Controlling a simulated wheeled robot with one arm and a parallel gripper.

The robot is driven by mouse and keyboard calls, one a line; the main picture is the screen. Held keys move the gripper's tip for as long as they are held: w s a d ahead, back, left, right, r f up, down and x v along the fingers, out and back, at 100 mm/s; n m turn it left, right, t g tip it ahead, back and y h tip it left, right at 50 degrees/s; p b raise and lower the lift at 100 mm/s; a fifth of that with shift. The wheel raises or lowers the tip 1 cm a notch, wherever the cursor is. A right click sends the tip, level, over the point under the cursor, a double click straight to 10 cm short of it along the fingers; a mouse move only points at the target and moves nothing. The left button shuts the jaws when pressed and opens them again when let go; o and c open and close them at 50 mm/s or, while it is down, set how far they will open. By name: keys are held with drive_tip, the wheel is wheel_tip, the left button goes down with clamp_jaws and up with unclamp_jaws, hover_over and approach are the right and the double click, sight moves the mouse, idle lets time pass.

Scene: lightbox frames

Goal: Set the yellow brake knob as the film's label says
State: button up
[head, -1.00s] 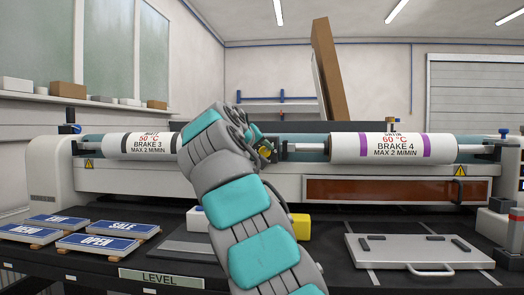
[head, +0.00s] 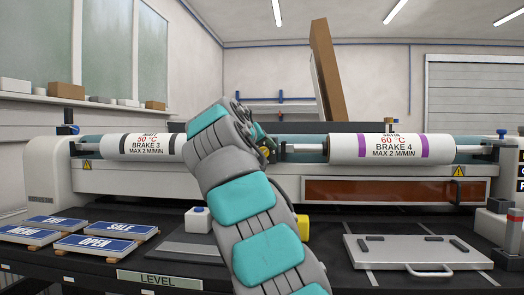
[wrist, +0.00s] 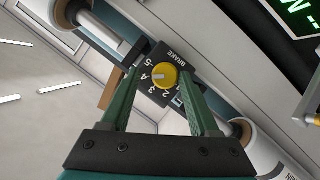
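The yellow brake knob (wrist: 167,72) sits on a dark dial plate lettered BRAKE, with numbers 1 to 5. Its white mark points left, seemingly near the 4. My gripper (wrist: 160,77) is open, its green fingers apart on either side of the knob; I cannot tell whether either touches it. In the head view my gripper (head: 262,148) is at the machine between the two rolls, mostly hidden by my arm. The left film roll (head: 140,146) reads 50 °C, BRAKE 3, MAX 2 M/MIN. The right film roll (head: 378,149) reads 60 °C, BRAKE 4, MAX 2 M/MIN.
Blue signs (head: 95,243) lie at the front left. A grey board with a handle (head: 415,256) lies at the right. A yellow block (head: 303,227) and a small white box (head: 198,220) stand near my arm. A green-lit display (wrist: 297,12) is above right in the wrist view.

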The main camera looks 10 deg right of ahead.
drive_tip(key=shift+o, duration=0.6)
drive_tip(key=shift+f, duration=0.1)
drive_tip(key=shift+s+a, duration=0.1)
drive_tip(key=shift+a, duration=0.05)
drive_tip(key=v, duration=0.7)
drive_tip(key=shift+s+r+b, duration=0.3)
drive_tip(key=shift+b, duration=0.1)
drive_tip(key=shift+f, duration=0.1)
